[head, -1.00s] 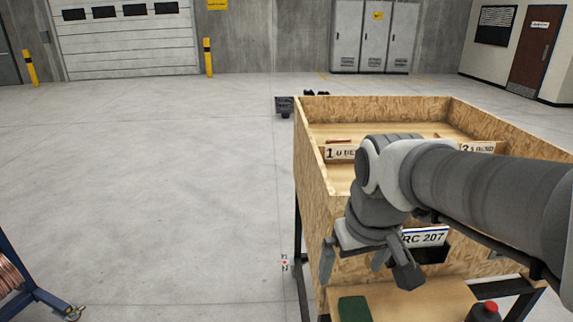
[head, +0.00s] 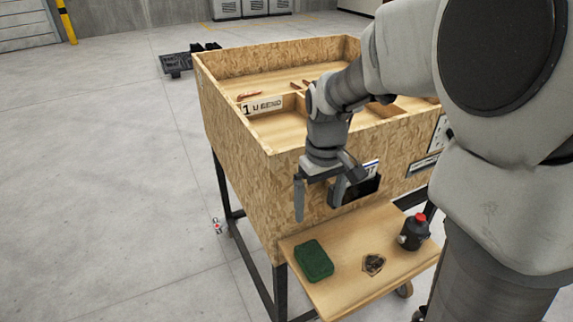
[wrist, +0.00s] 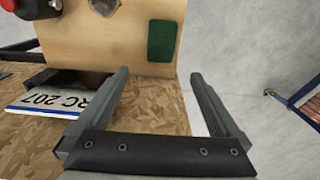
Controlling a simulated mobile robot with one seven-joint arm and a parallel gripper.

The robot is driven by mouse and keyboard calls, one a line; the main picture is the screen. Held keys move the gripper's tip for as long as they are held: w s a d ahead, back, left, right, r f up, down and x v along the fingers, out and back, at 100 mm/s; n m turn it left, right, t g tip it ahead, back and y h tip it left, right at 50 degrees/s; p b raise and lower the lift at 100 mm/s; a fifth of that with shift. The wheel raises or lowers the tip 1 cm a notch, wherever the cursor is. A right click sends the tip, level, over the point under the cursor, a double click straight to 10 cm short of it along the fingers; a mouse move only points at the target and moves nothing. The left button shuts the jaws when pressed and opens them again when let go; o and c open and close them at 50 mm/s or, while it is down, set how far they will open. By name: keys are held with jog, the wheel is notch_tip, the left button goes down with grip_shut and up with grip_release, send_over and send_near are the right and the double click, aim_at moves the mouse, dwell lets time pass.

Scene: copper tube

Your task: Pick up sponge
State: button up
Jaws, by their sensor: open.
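The green sponge (head: 314,261) lies flat on the left part of a small wooden shelf (head: 345,292) at the front of the chipboard bin. It also shows in the wrist view (wrist: 162,41), near the shelf's edge and beyond my fingertips. My gripper (head: 322,205) is open and empty. It hangs with its fingers down, above the shelf and in front of the bin's front wall. In the wrist view my gripper's two fingers (wrist: 157,75) are spread wide, with the sponge between their lines but farther off. Nothing covers the sponge.
On the shelf, right of the sponge, are a small dark metallic piece (head: 373,263) and a dark bottle with a red cap (head: 414,232). The chipboard bin (head: 235,125) rises behind with a dark slot and a number plate (wrist: 55,102).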

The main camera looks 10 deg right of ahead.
send_over(314, 257)
jog(key=f, duration=1.2)
jog(key=shift+w+d+f, duration=0.1)
jog(key=shift+w+f, duration=0.05)
jog(key=shift+w, duration=0.15)
jog(key=shift+s+f, duration=0.15)
jog(key=shift+f, duration=1.2)
jog(key=shift+s+f, duration=0.1)
jog(key=shift+f, duration=1.2)
jog(key=c, duration=1.3)
jog(key=shift+r, duration=0.15)
